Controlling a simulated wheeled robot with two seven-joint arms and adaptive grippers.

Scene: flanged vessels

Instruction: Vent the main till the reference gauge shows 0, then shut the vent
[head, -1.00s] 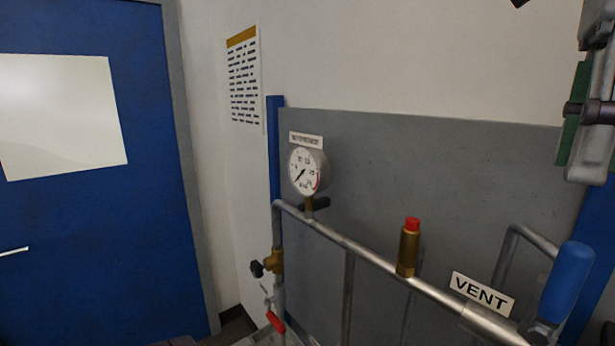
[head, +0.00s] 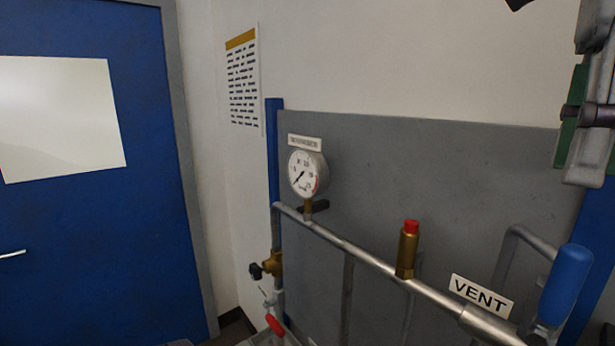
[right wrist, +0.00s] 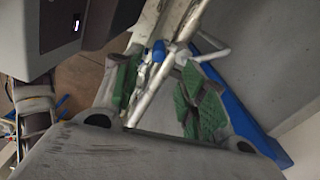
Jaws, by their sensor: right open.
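The round white reference gauge (head: 307,174) stands on the pipe under a small label too blurred to read. Its needle points to the lower left, near the low end of the scale; the exact reading is too small to tell. The VENT label (head: 481,296) sits on the pipe at the lower right. Beside it a blue vent handle (head: 566,284) stands up, slightly tilted. My right gripper (right wrist: 158,85) is open, with green pads and nothing gripped; part of it shows at the head view's upper right edge, above and apart from the handle. My left gripper is not in view.
A brass fitting with a red cap (head: 408,250) rises from the pipe (head: 350,250). A brass valve (head: 272,264) and a red handle (head: 275,325) are at lower left. A grey panel (head: 430,180) stands behind. A blue door (head: 80,250) is at the left.

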